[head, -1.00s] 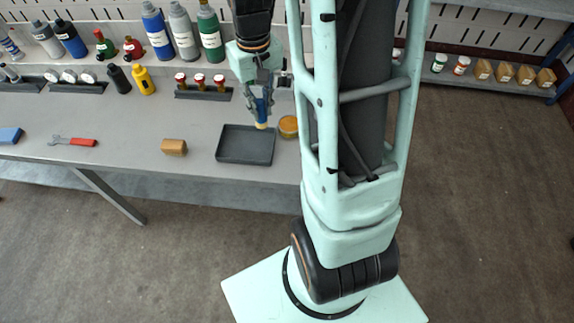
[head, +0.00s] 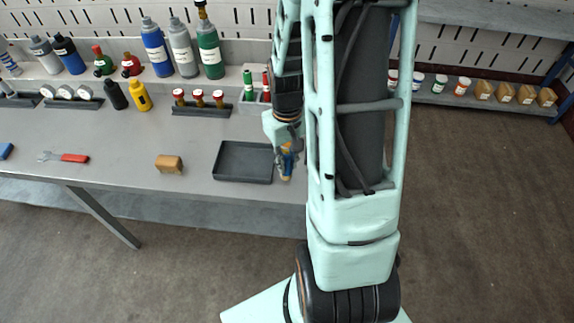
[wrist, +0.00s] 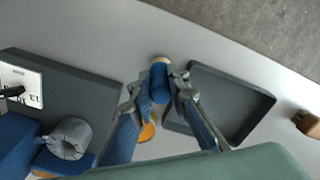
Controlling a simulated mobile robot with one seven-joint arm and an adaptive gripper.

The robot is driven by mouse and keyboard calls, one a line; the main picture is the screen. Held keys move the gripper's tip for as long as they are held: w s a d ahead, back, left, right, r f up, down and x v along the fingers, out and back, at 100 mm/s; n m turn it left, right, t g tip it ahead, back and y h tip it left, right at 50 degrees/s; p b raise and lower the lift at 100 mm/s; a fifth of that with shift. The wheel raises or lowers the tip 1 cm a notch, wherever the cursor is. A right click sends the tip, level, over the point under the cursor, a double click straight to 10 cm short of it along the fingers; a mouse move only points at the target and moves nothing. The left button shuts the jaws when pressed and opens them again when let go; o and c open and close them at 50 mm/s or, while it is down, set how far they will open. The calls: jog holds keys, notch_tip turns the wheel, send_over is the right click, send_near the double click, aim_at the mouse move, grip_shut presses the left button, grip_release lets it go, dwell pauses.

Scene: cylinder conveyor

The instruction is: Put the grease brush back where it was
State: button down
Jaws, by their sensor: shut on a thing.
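My gripper (head: 288,163) is shut on the grease brush (head: 287,178), just right of the dark tray on the bench. In the wrist view the fingers of my gripper (wrist: 156,88) close on the brush's blue handle from both sides. The brush's pale tan end (wrist: 160,62) points away from the gripper. An orange tin (wrist: 147,130) shows partly between the fingers in the wrist view.
The shallow dark tray (head: 216,160) looks empty; its rim is close to a finger in the wrist view (wrist: 270,100). A brown block (head: 169,164) and a red-handled wrench (head: 70,158) lie left of it. Bottles and a red-topped rack (head: 200,108) stand behind. A dark slab (wrist: 85,85) shows at left.

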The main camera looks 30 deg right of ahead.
jog(key=shift+f, duration=0.75)
jog(key=shift+f, duration=0.1)
jog(key=c, duration=1.8)
grip_release()
jog(key=shift+c, duration=0.2)
notch_tip(320, 180, up, 12)
jog(key=shift+r+p, duration=0.15)
jog(key=shift+p, duration=0.5)
jog(key=shift+w, duration=0.15)
